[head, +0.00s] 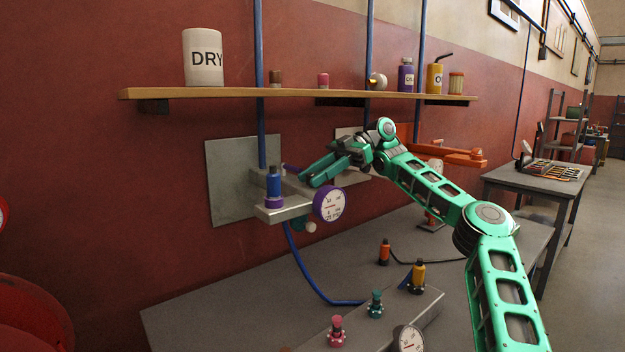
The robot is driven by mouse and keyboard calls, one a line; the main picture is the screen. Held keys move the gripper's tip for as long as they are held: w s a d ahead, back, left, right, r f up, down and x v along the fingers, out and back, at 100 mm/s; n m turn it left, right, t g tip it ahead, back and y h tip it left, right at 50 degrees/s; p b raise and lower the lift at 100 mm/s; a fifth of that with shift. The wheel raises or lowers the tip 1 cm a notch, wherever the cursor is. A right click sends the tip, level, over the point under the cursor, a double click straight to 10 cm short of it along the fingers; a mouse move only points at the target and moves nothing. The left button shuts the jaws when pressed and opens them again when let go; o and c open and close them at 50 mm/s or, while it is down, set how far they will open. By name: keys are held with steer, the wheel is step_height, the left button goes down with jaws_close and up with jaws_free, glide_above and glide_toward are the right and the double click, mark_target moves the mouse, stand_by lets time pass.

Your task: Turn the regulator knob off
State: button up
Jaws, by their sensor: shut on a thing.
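The regulator (283,208) is a pale metal block on a grey wall plate, below the shelf. It carries a blue upright cylinder with a purple base (274,188) and a round white dial with a purple rim (330,204). A small dark purple handle (291,169) sticks out behind the block; it looks like the knob. My gripper (306,178) reaches in from the right, above the dial, with its green fingers shut at the purple handle. The fingers partly hide the handle, and its exact angle is hard to tell.
A wooden shelf (300,94) with jars runs above my gripper. An orange fixture (450,152) is on the wall behind my arm. Below, a grey table (215,318) holds a metal block with coloured valves and a gauge. A blue hose (307,278) hangs to the table.

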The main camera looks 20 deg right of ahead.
steer(key=shift+a+n+g+h, duration=0.1)
steer(key=shift+n+g+h, duration=0.4)
steer(key=shift+n+g, duration=0.4)
steer(key=o, duration=1)
steer(key=shift+o, duration=0.2)
